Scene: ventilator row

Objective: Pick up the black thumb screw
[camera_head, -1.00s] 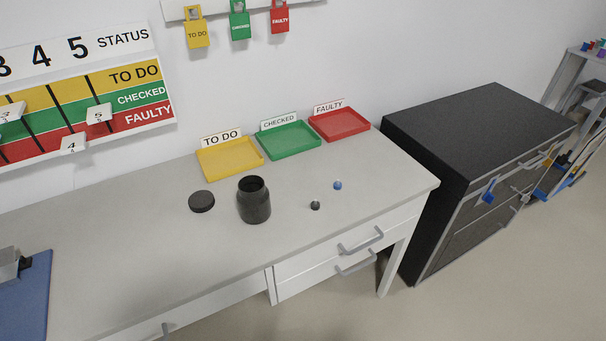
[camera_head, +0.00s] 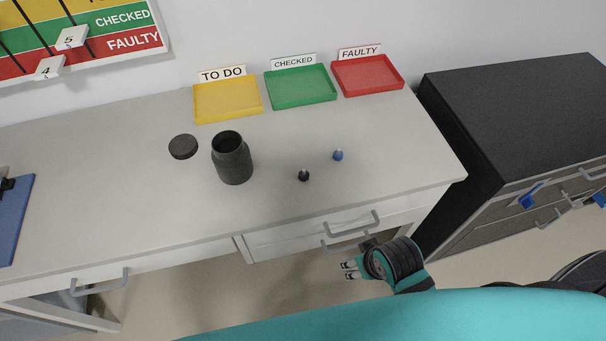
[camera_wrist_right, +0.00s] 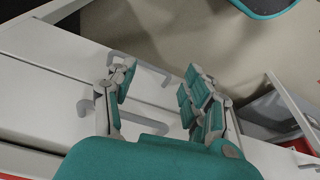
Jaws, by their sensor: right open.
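The black thumb screw (camera_head: 303,175) stands on the grey worktop, near its front edge, between the open dark jar and a blue thumb screw (camera_head: 338,155). My right gripper (camera_head: 349,269) is in front of the desk, beyond the worktop's front edge and nearer to me than the screw. It is open and empty. In the right wrist view its two teal fingers (camera_wrist_right: 155,100) are spread apart, with drawer fronts and handles behind them; the black thumb screw does not show there. My left gripper is not in view.
A dark open jar (camera_head: 232,158) and its round lid (camera_head: 183,147) stand left of the screws. Yellow (camera_head: 228,101), green (camera_head: 301,87) and red (camera_head: 368,76) trays line the back. A black cabinet (camera_head: 510,120) stands right of the desk. Drawer handles (camera_head: 347,229) stick out in front.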

